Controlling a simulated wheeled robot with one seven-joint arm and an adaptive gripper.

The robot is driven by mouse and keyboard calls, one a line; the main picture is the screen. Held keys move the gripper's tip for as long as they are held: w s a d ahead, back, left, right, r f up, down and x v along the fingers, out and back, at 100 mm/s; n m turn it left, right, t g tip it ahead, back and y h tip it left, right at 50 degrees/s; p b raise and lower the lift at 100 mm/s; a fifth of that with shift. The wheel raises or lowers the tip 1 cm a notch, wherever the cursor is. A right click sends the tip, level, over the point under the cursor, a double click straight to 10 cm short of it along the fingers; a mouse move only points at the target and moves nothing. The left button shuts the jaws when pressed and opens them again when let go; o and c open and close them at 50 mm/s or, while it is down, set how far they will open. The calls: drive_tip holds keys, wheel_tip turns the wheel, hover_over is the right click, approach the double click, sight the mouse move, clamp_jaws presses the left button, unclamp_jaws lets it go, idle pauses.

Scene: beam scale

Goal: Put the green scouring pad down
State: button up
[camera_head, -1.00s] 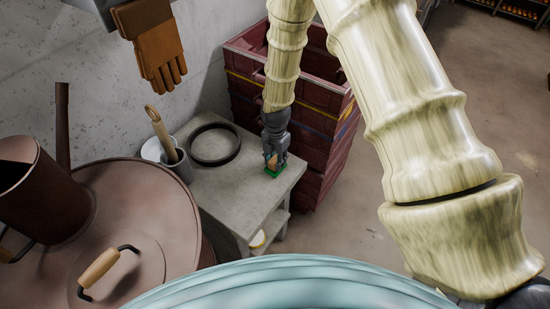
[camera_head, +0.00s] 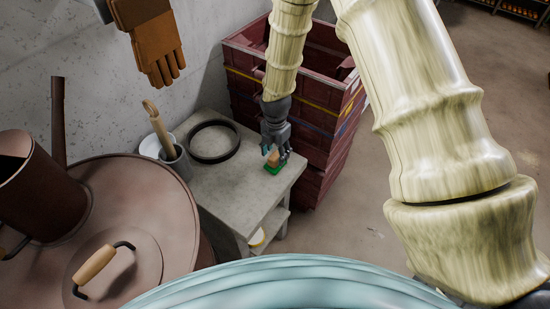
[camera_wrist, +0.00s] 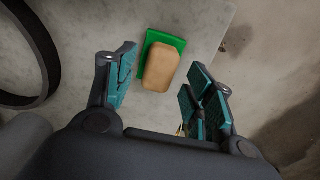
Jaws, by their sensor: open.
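The green scouring pad (camera_wrist: 172,42) lies flat on the grey table top (camera_head: 222,196), near its right edge. A tan block (camera_wrist: 160,67) sits on it and covers part of it. The pad also shows in the head view (camera_head: 275,169) as a small green patch below my gripper. My gripper (camera_wrist: 160,85) is open in the wrist view, with teal finger pads spread to either side of the pad and block. The fingers touch neither of them in that view. In the head view my gripper (camera_head: 276,152) is just above and behind the block.
A dark ring (camera_head: 214,142) lies on the table at the back. A grey cup with a wooden handle (camera_head: 172,157) stands at its left. Red stacked crates (camera_head: 310,125) stand behind and right. A brown drum (camera_head: 165,215) is at left. The table's front is clear.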

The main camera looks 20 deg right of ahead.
sight(276, 156)
wheel_tip(276, 156, up, 8)
drive_tip(key=b, duration=0.2)
drive_tip(key=shift+d+b, duration=0.15)
drive_tip(key=shift+b, duration=0.2)
idle(0.5)
